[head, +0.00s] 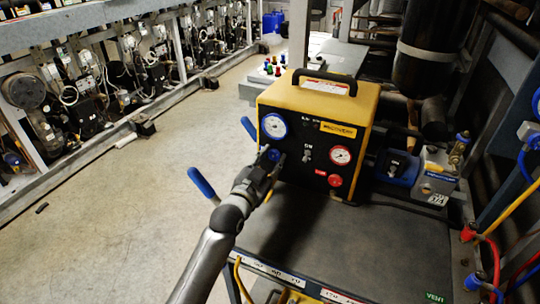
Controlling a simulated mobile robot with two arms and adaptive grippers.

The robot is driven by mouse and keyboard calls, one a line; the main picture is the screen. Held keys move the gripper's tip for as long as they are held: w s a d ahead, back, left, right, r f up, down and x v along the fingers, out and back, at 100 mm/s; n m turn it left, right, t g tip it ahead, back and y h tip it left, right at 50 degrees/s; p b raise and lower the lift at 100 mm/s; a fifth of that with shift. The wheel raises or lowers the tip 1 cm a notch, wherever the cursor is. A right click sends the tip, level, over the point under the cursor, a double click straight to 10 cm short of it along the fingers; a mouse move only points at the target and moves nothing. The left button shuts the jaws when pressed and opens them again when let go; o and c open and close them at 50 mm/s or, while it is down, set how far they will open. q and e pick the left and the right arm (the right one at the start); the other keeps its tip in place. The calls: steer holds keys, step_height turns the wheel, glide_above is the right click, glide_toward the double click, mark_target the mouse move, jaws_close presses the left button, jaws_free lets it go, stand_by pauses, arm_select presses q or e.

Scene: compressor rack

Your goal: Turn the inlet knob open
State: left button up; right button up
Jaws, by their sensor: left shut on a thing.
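The yellow recovery machine (320,100) stands upright on a dark cart top, its black front panel facing me. A blue-rimmed gauge (274,126) is at the panel's upper left. The blue inlet knob (263,158) is below that gauge, mostly hidden by my gripper. My left gripper (272,160) reaches up from below and is shut on the inlet knob. A red-rimmed gauge (340,155) and a red knob (335,181) are at the panel's right. The knob's turn position cannot be told. My right gripper is out of view.
The cart top (385,250) is clear in front of the machine. A blue and grey pump (395,168) stands at its right. Blue handles (202,183) stick out at the left. Coloured hoses (500,225) hang at the right edge. Open floor (110,200) lies left.

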arm_select(q)
steer(key=n+p, duration=0.1)
steer(key=n, duration=0.3)
steer(key=shift+n+p, duration=0.4)
steer(key=n+p, duration=0.1)
steer(key=n, duration=0.3)
steer(key=shift+d+n, duration=0.1)
steer(key=shift+n, duration=0.3)
steer(key=o, duration=1)
steer(key=shift+o, duration=0.2)
steer(key=v, duration=1.2)
